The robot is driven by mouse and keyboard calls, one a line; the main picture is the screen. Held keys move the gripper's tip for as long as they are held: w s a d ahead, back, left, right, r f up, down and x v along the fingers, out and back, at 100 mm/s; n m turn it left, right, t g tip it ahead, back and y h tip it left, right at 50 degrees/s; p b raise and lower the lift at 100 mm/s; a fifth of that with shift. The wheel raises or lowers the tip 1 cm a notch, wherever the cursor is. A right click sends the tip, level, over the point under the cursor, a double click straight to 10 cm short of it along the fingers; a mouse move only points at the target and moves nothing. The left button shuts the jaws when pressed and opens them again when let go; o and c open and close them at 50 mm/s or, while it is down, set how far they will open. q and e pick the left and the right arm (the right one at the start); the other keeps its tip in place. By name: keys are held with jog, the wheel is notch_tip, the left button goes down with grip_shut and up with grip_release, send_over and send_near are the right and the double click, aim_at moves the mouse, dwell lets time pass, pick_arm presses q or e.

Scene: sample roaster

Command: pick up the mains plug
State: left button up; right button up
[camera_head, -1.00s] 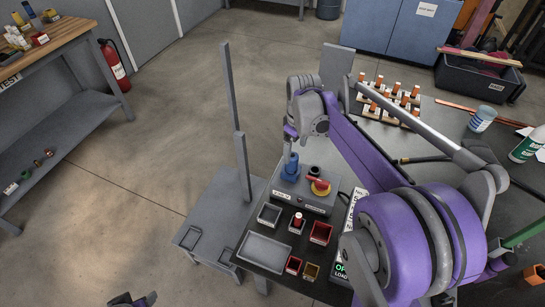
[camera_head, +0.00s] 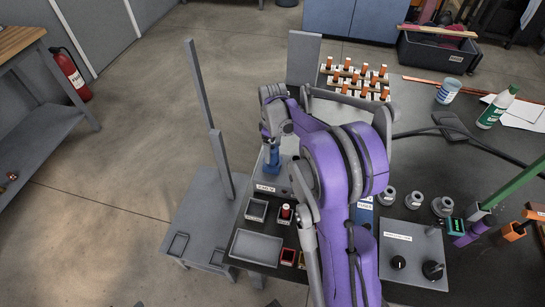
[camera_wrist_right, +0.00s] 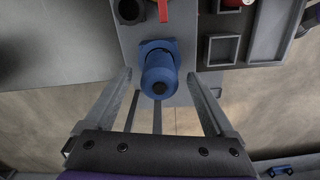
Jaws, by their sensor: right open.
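The mains plug (camera_head: 272,157) is blue and stands upright on the grey box at the left end of the dark bench. It also shows in the right wrist view (camera_wrist_right: 158,74), seen end on with a dark round centre. My right gripper (camera_head: 271,136) is just above the plug in the head view; its fingers are hard to make out there. In the right wrist view its two fingers are spread wide, one on each side of the plug, with a gap on both sides. My right arm hides much of the box. My left gripper is not clearly in view.
Small open trays (camera_head: 256,211) and a larger grey tray (camera_head: 256,247) lie in front of the box. A grey post (camera_head: 219,165) rises to the left. A red lever (camera_wrist_right: 163,10) is near the plug. A rack of orange-topped pieces (camera_head: 356,75) stands behind.

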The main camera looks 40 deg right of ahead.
notch_tip(320, 180, down, 2)
jog(key=shift+w+f, duration=0.1)
grip_shut()
dwell(0.5)
